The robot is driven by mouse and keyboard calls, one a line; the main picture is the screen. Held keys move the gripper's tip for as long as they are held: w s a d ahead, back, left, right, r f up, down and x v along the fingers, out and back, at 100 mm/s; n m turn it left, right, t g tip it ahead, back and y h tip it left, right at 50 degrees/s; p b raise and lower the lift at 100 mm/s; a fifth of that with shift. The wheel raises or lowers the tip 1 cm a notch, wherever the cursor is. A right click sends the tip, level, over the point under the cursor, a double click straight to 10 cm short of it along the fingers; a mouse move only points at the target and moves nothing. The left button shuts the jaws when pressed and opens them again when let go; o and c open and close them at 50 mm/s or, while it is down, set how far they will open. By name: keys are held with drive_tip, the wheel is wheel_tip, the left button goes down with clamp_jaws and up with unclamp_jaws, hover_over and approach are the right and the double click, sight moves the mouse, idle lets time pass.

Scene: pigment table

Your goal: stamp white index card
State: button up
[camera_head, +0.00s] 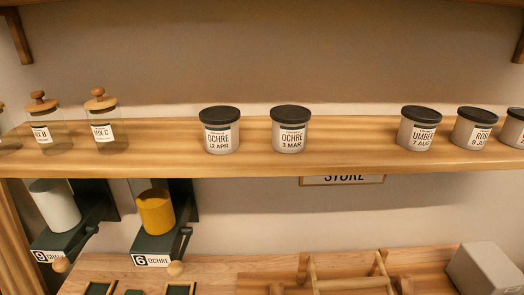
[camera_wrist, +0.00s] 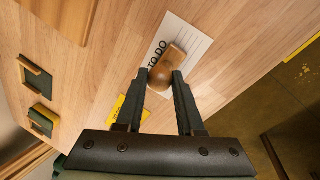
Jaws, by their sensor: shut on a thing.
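My gripper (camera_wrist: 161,77) is shut on a wooden stamp (camera_wrist: 173,54), with its rounded wooden handle between the fingertips. The white card (camera_wrist: 195,48), lined and lettered "TO DO", lies on the wooden table beyond the fingertips. The stamp hides part of the card. Whether the stamp touches the card I cannot tell, and its underside is hidden. My gripper, the stamp and the white card do not show in the head view.
A yellow card (camera_wrist: 116,108) lies left of my fingers, partly hidden. Dark-floored wooden holders (camera_wrist: 42,121) stand at the left. The table edge lies right of the white card, with floor beyond. In the head view, a shelf (camera_head: 350,159) holds jars above the table.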

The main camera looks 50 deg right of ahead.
drive_tip(key=shift+s+a, duration=0.1)
idle(0.3)
drive_tip(key=p+v, duration=0.2)
drive_tip(key=w+p+v, duration=0.1)
drive_tip(key=p+v, duration=0.1)
drive_tip(key=p, duration=0.1)
drive_tip(key=p+v, duration=0.2)
drive_tip(key=v, duration=0.1)
drive_tip(key=shift+w+d+r, duration=0.15)
drive_tip(key=shift+w+d, duration=0.2)
drive_tip(key=shift+w, duration=0.05)
idle(0.6)
